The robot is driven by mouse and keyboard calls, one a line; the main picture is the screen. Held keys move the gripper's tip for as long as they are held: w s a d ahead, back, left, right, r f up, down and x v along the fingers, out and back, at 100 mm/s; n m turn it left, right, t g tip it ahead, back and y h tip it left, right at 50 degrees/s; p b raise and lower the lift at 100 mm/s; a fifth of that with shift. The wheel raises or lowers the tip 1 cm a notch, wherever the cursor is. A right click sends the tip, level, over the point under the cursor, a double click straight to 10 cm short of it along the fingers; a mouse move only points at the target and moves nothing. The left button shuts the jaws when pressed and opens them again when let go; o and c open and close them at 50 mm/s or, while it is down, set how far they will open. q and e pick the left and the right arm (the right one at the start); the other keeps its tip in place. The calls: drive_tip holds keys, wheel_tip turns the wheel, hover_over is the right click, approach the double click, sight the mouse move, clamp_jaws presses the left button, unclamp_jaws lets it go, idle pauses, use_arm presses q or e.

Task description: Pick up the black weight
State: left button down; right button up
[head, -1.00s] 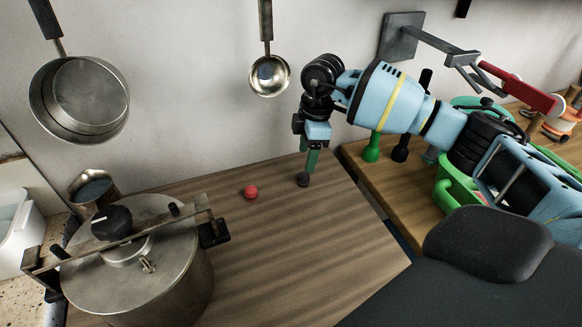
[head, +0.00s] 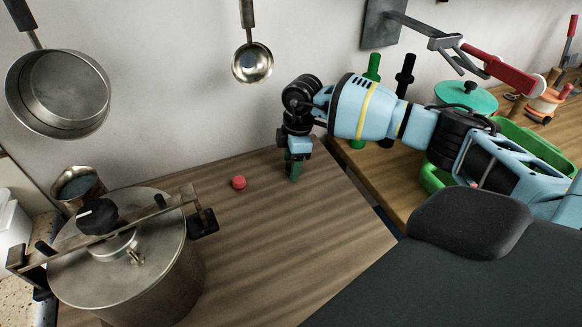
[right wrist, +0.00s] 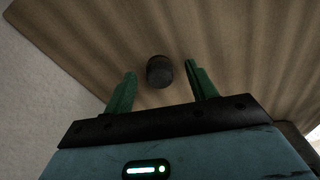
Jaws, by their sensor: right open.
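The black weight (right wrist: 159,71) is a small dark rounded piece standing on the brown wooden top in the right wrist view. It lies between and slightly beyond the two green fingers of my right gripper, with a gap on each side. In the head view my right gripper (head: 293,169) points down close to the wooden top, its fingers hiding the weight. The right gripper is open and empty. My left gripper is not in view.
A small red piece (head: 239,183) lies left of the right gripper on the wooden top (head: 265,235). A large metal pot (head: 150,265) stands at the left. A pan (head: 62,92) and a ladle (head: 252,63) hang on the wall. A green tub (head: 535,140) is at right.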

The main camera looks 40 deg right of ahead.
sight(290, 165)
drive_tip(key=shift+f, duration=0.2)
drive_tip(key=c, duration=1.1)
drive_tip(key=shift+r, duration=0.75)
wheel_tip(290, 165, up, 2)
drive_tip(key=shift+s+a+r, duration=0.1)
drive_tip(key=shift+s+a, duration=0.05)
drive_tip(key=s+a, duration=0.3)
drive_tip(key=s+a+r, duration=0.1)
drive_tip(key=s+a, duration=0.6)
drive_tip(key=s, duration=0.1)
drive_tip(key=shift+s+a+r+p, duration=0.15)
drive_tip(key=shift+a+p, duration=0.2)
drive_tip(key=shift+a, duration=0.05)
